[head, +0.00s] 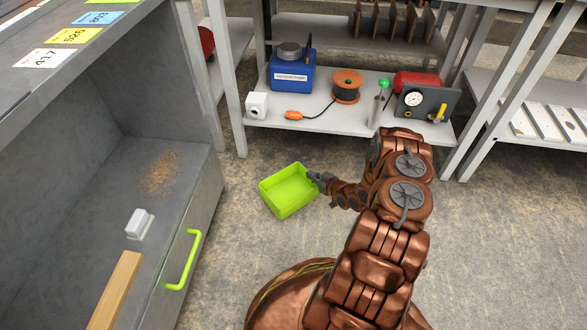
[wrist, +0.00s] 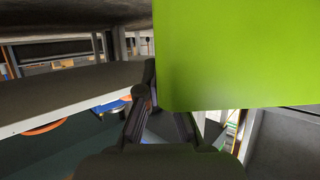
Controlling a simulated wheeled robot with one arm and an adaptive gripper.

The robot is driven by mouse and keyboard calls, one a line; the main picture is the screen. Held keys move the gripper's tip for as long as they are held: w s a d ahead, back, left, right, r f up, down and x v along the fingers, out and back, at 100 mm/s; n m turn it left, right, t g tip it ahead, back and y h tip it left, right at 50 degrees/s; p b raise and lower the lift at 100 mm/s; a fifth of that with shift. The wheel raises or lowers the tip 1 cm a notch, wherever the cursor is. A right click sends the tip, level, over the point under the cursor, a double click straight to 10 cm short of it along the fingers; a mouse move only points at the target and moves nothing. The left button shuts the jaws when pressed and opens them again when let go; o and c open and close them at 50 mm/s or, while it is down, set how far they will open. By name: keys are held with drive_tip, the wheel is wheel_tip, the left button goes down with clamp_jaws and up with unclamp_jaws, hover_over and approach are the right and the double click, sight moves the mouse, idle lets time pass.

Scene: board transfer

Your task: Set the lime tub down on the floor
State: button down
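The lime tub (head: 289,192) is an open, empty rectangular bin, seen over the floor between the grey cabinet and the white shelf unit. My gripper (head: 318,181) is at the tub's right side and looks shut on its wall. In the wrist view the tub (wrist: 240,50) fills the upper right, with my gripper's dark fingers (wrist: 160,105) at its lower left edge. The tub looks roughly level in the head view. Its underside is hidden there, so I cannot tell whether it touches the floor (head: 250,240).
The grey cabinet (head: 190,215) with a lime handle (head: 184,260) stands at left, bearing a white block (head: 139,223) and a wooden strip (head: 115,292). The white shelf (head: 300,112) behind holds a blue vacuum pump (head: 291,78), a cable reel (head: 346,86) and a gauge panel (head: 425,101). Floor around the tub looks clear.

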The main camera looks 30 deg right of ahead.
drive_tip(key=w+d+f+b, duration=0.1)
drive_tip(key=w+b, duration=0.1)
drive_tip(key=w, duration=0.2)
drive_tip(key=w+d+f+b, duration=0.1)
drive_tip(key=w+f+b, duration=0.1)
drive_tip(key=w, duration=0.2)
drive_tip(key=w+d+f+b, duration=0.1)
drive_tip(key=w+f+b, duration=0.1)
drive_tip(key=w, duration=0.3)
drive_tip(key=shift+d, duration=0.3)
drive_tip(key=shift+r, duration=0.15)
drive_tip(key=c, duration=1.3)
unclamp_jaws()
